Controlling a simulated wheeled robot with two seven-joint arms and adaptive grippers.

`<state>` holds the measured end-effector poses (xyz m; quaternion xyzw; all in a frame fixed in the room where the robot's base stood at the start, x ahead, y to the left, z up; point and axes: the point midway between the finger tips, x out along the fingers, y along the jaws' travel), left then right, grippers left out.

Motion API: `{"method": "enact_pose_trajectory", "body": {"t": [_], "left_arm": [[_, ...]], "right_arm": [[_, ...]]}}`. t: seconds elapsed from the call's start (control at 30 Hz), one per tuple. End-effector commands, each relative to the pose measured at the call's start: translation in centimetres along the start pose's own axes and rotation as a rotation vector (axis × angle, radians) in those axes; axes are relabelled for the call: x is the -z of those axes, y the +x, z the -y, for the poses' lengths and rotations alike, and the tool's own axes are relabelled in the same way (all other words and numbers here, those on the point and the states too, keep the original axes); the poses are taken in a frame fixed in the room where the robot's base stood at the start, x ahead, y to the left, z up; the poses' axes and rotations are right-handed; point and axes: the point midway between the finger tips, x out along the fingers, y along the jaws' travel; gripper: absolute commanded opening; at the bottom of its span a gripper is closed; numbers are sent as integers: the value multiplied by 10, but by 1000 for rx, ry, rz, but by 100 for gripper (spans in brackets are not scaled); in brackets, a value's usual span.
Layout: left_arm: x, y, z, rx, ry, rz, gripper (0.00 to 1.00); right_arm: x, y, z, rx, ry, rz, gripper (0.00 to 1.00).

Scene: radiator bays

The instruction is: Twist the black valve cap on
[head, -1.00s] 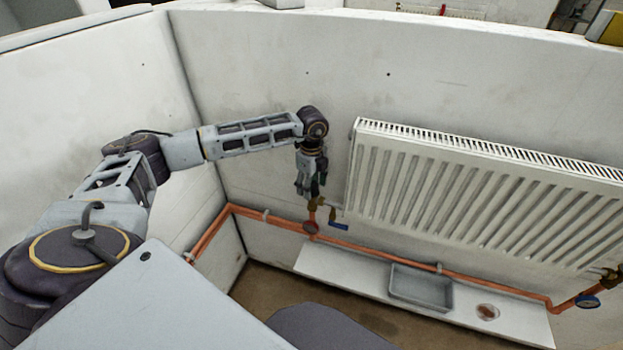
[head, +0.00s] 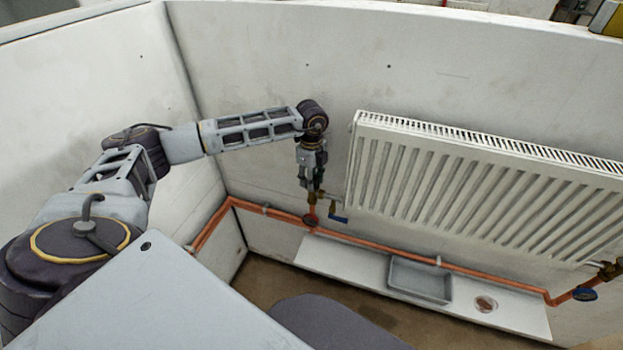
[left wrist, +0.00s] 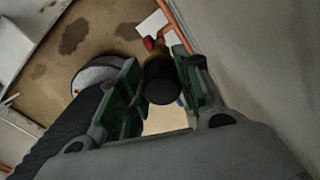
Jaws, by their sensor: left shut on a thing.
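My left gripper (head: 311,188) points down at the brass valve (head: 319,195), left of the radiator. In the left wrist view the black cap (left wrist: 161,82) is between the two green-padded fingers, and the left gripper (left wrist: 158,90) is shut on it. The cap lines up with the brass valve body (left wrist: 154,51) beyond it. I cannot tell how far the cap is seated on the thread. In the head view the fingers hide the cap. My right gripper is in neither view.
A white radiator (head: 480,190) hangs right of the gripper. A blue lever (head: 339,219) and copper pipe (head: 380,247) are close by the valve.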

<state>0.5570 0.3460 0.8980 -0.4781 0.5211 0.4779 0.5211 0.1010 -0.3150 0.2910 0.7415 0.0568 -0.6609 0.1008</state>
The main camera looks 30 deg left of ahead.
Motion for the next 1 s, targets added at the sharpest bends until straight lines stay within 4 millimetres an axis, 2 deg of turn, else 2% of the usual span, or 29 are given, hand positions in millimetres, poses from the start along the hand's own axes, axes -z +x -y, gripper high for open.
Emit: {"method": "enact_pose_trajectory", "body": {"t": [0.63,1.0], "left_arm": [[1,5,-1,-5,8,0,11],[1,7,-2,-8,180,0,11]], "right_arm": [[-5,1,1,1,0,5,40],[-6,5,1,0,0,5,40]]}}
